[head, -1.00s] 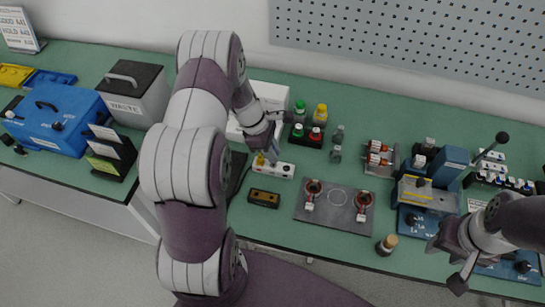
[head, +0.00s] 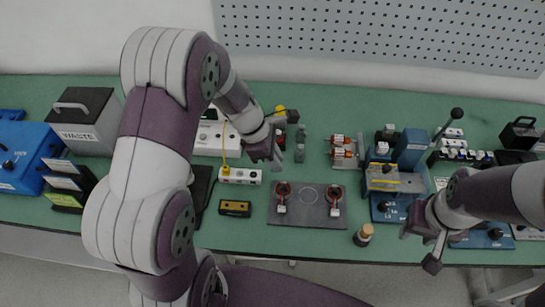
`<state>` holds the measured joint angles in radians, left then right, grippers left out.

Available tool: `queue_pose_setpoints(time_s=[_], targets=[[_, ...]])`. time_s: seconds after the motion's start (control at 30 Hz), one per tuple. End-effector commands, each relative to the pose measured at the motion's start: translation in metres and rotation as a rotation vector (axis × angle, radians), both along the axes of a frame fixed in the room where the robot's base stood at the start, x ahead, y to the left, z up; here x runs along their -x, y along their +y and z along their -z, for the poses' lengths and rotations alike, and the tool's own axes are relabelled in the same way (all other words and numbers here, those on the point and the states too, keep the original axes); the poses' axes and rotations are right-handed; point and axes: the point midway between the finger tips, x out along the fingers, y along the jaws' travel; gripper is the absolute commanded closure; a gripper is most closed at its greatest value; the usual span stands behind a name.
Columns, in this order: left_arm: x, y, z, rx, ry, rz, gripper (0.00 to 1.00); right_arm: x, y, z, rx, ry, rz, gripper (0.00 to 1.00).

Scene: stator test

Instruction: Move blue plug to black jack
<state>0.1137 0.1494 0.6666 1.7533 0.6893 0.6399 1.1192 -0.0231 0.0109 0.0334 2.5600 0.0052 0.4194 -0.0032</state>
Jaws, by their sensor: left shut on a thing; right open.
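My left gripper (head: 276,163) points down above the mat, just right of the white jack strip (head: 243,177). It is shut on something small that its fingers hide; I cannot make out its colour. No blue plug shows clearly anywhere. A yellow plug (head: 225,167) with a yellow lead stands in the left end of the strip. The strip has small sockets along its top; I cannot tell which is black. My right gripper (head: 432,250) is open and empty at the front right, in front of a blue-based press (head: 393,185).
A dark plate (head: 308,222) with two copper-wound stators lies in front of my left gripper. A yellow-black meter (head: 235,208) lies left of it. A white box (head: 212,138) stands behind the strip, partly behind my arm. A small wooden-topped bottle (head: 363,235) stands near the front edge.

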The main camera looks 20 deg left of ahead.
Motion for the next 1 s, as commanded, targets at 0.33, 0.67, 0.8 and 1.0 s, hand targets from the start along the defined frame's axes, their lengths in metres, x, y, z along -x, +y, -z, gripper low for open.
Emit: queue_pose_setpoints(time_s=[0.33,0.67,0.8,1.0], targets=[[-0.005,0.013,-0.002,0.0,0.001,-0.004,1.0,0.0,0.0,-0.008,0.0,0.0,0.0,0.57],[-0.025,0.072,-0.002,0.0,0.001,-0.004,1.0,0.0,0.0,-0.022,0.0,0.0,0.0,0.57],[-0.027,0.077,-0.001,0.0,0.0,0.0,1.0,0.0,0.0,-0.022,0.0,0.0,0.0,0.57],[-0.027,0.077,0.0,0.0,0.0,0.0,1.0,0.0,0.0,-0.021,0.0,0.0,0.0,0.57]])
